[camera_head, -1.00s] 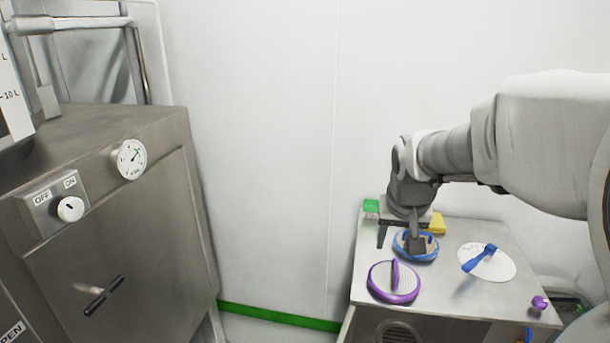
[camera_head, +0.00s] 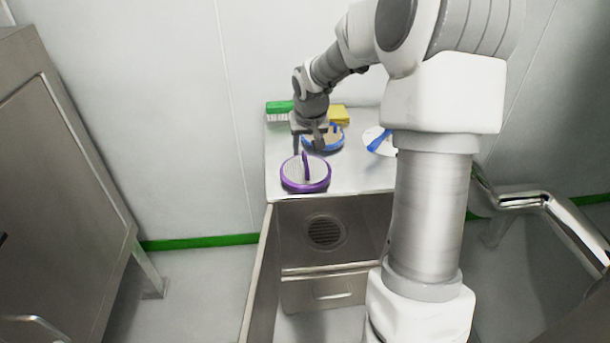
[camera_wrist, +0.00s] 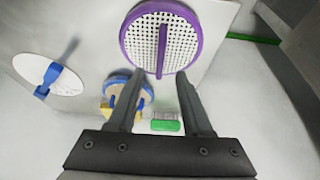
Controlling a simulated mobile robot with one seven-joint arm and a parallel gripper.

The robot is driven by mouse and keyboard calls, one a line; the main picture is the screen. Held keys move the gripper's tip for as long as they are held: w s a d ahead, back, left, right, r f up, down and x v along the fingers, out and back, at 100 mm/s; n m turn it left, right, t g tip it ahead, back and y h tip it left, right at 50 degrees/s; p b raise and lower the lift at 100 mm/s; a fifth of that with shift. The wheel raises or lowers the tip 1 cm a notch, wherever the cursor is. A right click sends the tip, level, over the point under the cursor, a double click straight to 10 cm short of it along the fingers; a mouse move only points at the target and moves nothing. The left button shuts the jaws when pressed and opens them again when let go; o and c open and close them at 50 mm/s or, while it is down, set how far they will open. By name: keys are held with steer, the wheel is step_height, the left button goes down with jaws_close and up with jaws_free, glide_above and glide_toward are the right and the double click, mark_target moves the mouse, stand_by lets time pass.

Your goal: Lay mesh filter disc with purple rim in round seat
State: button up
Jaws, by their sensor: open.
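The mesh filter disc with purple rim (camera_head: 291,184) lies flat on the steel worktop, its purple grip bar standing up across the middle. In the wrist view the disc (camera_wrist: 180,38) is just beyond my fingertips, with its perforated face and bar plain to see. My gripper (camera_head: 308,142) is open and empty, pointing down over the worktop behind the purple disc; its two fingers (camera_wrist: 162,76) show apart in the wrist view.
Behind the purple disc lies a blue-rimmed disc (camera_head: 334,146), close to my gripper. A white disc with a blue handle (camera_head: 372,134) lies to the right, partly behind my arm. A green brush (camera_head: 279,108) and a yellow block (camera_head: 339,114) are at the back. A steel sink (camera_head: 350,225) is below.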

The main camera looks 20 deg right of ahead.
mark_target(306, 159)
steer(key=b+x, duration=0.1)
steer(key=x, duration=0.5)
steer(key=shift+f+b, duration=0.3)
steer(key=shift+b, duration=0.1)
jaws_close()
